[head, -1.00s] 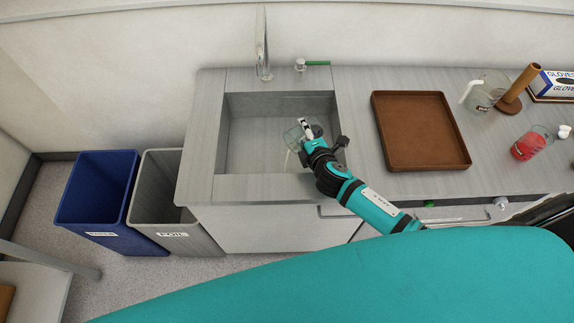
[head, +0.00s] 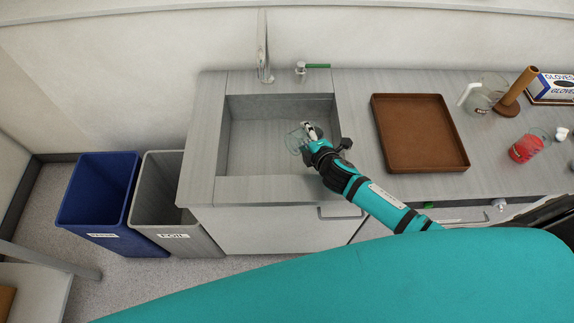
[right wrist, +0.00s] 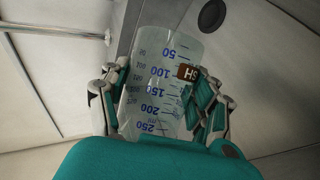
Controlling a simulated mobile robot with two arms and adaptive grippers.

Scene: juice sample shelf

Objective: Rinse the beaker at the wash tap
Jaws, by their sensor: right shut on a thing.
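The clear beaker (head: 296,140) is held over the sink basin, towards its right side. My right gripper (head: 308,132) is shut on it. In the right wrist view the beaker (right wrist: 160,75) sits between the fingers, with blue volume marks and a small brown label. It looks empty, and its markings appear upside down in that view. The tall metal wash tap (head: 263,48) stands behind the sink (head: 262,189), behind and left of the beaker. A green-handled valve (head: 317,66) is just right of the tap. No water stream is visible. My left gripper is out of view.
A brown tray (head: 420,163) lies on the counter right of the sink. Beyond it stand a clear jug (head: 487,92), a brown upright holder (head: 520,88), a red-filled beaker (head: 526,148) and a glove box (head: 553,87). Blue (head: 97,190) and grey (head: 160,195) bins stand left.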

